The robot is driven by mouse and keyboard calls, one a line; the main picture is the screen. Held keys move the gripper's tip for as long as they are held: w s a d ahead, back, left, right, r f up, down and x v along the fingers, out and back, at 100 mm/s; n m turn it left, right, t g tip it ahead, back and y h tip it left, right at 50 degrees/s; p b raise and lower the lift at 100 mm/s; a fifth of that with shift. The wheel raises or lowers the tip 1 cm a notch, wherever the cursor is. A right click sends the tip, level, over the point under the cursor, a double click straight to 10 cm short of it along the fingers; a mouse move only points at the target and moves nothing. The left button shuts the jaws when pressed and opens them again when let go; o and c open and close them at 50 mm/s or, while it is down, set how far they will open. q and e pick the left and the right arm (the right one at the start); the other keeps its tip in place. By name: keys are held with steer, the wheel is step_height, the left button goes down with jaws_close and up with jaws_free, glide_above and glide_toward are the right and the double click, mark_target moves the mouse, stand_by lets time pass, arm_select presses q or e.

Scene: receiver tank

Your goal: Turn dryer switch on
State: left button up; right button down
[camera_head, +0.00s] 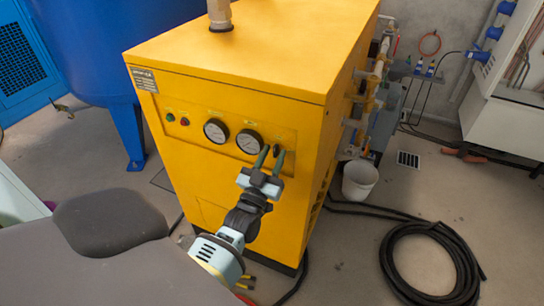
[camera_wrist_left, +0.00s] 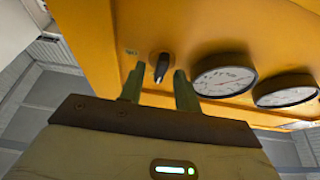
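The yellow dryer (camera_head: 205,120) stands in the middle of the head view. Its front panel holds two round gauges and small green and red buttons. The dryer switch (camera_wrist_left: 161,67) is a small dark knob on the panel in the left wrist view. In the head view a dark bit of it (camera_head: 276,150) shows by my fingertips. My left gripper (camera_head: 271,155) is at the panel's right end. Its two fingers (camera_wrist_left: 159,84) are apart, one on each side of the switch in the picture. Contact cannot be told. My right gripper is not in view.
The two gauges (camera_head: 232,137) sit just left of my left gripper. A blue tank (camera_head: 110,50) stands at the left. A white bucket (camera_head: 359,181) and a coiled black hose (camera_head: 430,262) are on the floor at the right. Pipes and valves (camera_head: 370,85) line the dryer's right side.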

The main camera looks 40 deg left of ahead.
arm_select(q)
jaws_close()
